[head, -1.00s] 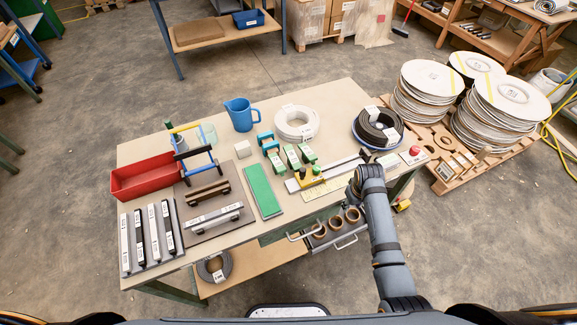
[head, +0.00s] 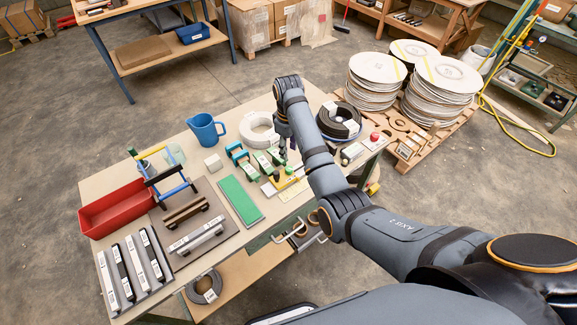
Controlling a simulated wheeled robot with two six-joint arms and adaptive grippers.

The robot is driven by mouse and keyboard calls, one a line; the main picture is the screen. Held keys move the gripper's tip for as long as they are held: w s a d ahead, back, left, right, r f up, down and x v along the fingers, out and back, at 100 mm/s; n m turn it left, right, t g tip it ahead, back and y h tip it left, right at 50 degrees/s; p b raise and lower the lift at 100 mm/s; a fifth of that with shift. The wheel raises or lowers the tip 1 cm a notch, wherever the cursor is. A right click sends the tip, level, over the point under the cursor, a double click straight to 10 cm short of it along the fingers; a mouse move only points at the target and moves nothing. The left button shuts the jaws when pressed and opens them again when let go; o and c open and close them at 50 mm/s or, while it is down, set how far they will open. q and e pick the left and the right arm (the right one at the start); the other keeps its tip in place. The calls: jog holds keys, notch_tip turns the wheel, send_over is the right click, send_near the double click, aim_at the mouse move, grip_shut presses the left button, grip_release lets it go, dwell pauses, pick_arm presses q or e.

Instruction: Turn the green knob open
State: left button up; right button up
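The green knob (head: 289,169) sits on a small yellow fixture (head: 283,183) near the front edge of the workbench, right of centre. My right gripper (head: 284,153) points down just above and behind the knob. It is small and dark here, and I cannot tell whether its fingers are open or shut, or whether they touch the knob. My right forearm passes to the right of the fixture and hides part of the bench there. My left gripper is not in view.
Green-and-white blocks (head: 263,162) stand left of the fixture, close to the gripper. A white coil (head: 257,129) and a black coil (head: 338,122) lie behind. A green plate (head: 240,200) and red tray (head: 113,209) lie left. A red button (head: 374,136) is at right.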

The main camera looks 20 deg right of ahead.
aim_at(289, 168)
notch_tip(289, 168, down, 10)
jog(key=shift+d+p, duration=0.15)
jog(key=shift+p, duration=0.15)
grip_shut()
